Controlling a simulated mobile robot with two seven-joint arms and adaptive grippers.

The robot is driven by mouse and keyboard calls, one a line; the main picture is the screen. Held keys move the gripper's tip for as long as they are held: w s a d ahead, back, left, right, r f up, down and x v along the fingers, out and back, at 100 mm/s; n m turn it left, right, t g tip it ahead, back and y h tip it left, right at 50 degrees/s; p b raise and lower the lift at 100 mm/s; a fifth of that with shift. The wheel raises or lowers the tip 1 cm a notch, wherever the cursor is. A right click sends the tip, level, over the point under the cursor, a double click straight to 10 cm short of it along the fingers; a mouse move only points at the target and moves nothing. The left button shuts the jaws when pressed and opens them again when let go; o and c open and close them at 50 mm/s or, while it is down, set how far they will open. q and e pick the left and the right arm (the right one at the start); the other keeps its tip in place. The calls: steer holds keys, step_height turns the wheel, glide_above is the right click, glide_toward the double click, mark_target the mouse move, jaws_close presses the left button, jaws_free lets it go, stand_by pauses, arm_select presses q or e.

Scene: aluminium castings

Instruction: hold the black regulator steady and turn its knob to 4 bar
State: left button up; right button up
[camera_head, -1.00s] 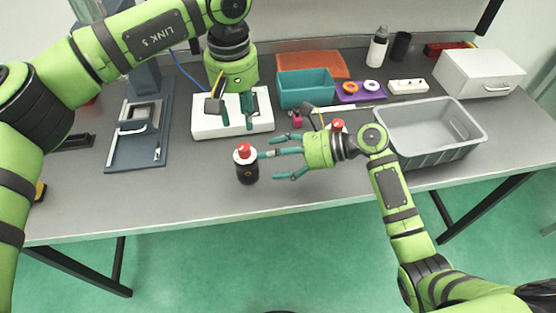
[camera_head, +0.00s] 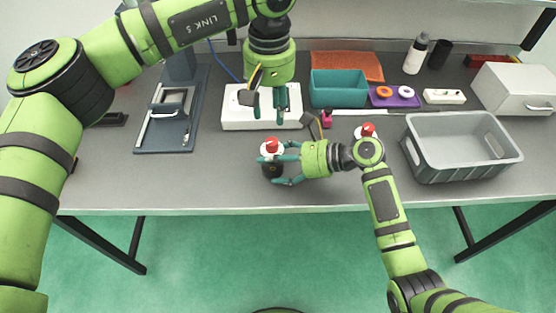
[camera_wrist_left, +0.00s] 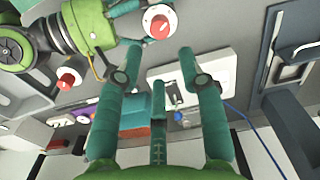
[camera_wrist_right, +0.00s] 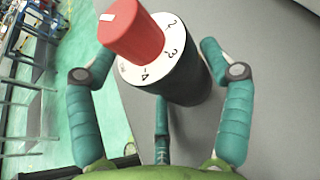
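The black regulator (camera_head: 272,171) stands upright near the table's front edge, with a red knob (camera_head: 272,145) above a white dial. In the right wrist view the black body (camera_wrist_right: 188,82) sits between my right fingers, and the dial shows 2, 3 and 4. The red knob (camera_wrist_right: 132,30) has a white mark on top; its exact reading is unclear. My right gripper (camera_head: 282,164) is open around the body, with a gap on the left. My left gripper (camera_head: 268,118) is open and empty, pointing down behind the regulator; the red knob (camera_wrist_left: 157,24) shows beyond its fingertips.
A second red knob (camera_head: 367,131) on a white dial shows behind my right wrist. A white box (camera_head: 236,116) lies behind my left gripper. A grey crate (camera_head: 462,160) stands right, a teal bin (camera_head: 338,88) behind. The table front left is clear.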

steer(key=c, duration=0.8)
arm_select(q)
steer(key=shift+o, duration=1.2)
steer(key=m+g+h, duration=0.1)
steer(key=m+h, duration=0.3)
steer(key=m, duration=1.8)
glide_toward(271, 141)
steer(key=x, duration=0.8)
steer(key=shift+s+d+f, duration=0.1)
steer(key=shift+d+f, duration=0.05)
steer(key=shift+f, duration=0.2)
steer(key=shift+h, duration=0.3)
